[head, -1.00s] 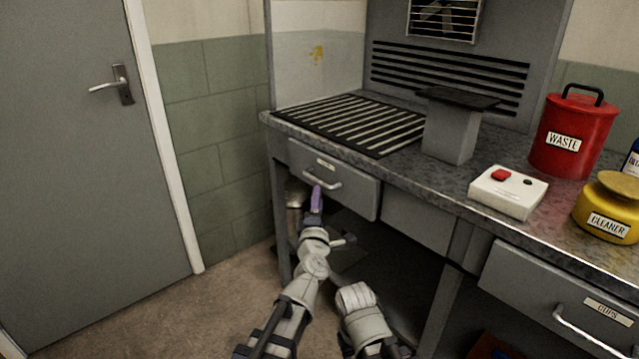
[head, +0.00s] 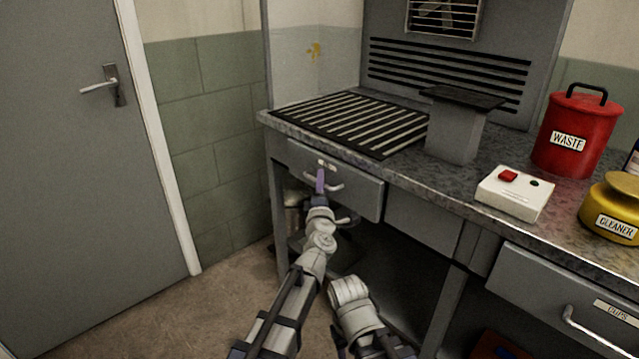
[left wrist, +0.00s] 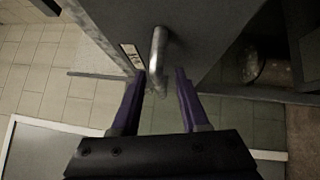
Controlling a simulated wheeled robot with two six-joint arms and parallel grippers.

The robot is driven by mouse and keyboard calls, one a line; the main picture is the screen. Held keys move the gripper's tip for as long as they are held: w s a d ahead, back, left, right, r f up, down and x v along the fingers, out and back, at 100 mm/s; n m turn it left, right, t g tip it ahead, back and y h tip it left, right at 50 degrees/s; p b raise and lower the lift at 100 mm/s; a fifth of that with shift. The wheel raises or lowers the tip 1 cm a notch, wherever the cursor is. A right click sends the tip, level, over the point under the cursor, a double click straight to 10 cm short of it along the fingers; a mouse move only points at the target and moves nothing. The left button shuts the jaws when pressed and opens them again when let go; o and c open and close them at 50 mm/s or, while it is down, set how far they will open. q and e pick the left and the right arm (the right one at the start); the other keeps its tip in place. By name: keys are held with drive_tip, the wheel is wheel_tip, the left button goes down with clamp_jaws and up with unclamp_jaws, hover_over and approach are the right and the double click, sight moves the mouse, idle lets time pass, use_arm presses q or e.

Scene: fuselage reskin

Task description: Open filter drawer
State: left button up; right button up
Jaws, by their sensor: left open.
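The label there (left wrist: 131,55) is too small to read. My left gripper (head: 321,176), with purple fingers, is at the handle. In the left wrist view the open fingers (left wrist: 160,80) stand one on each side of the handle's near end, with gaps visible. My right gripper does not show.
The metal bench top (head: 400,165) overhangs the drawer. A slatted black grille (head: 350,122), a grey pedestal (head: 455,135), a white button box (head: 513,195), a red waste can (head: 578,135) and a yellow cleaner can (head: 612,212) stand on it. Another drawer (head: 540,290) is at right.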

use_arm(q)
clamp_jaws()
idle(1.3)
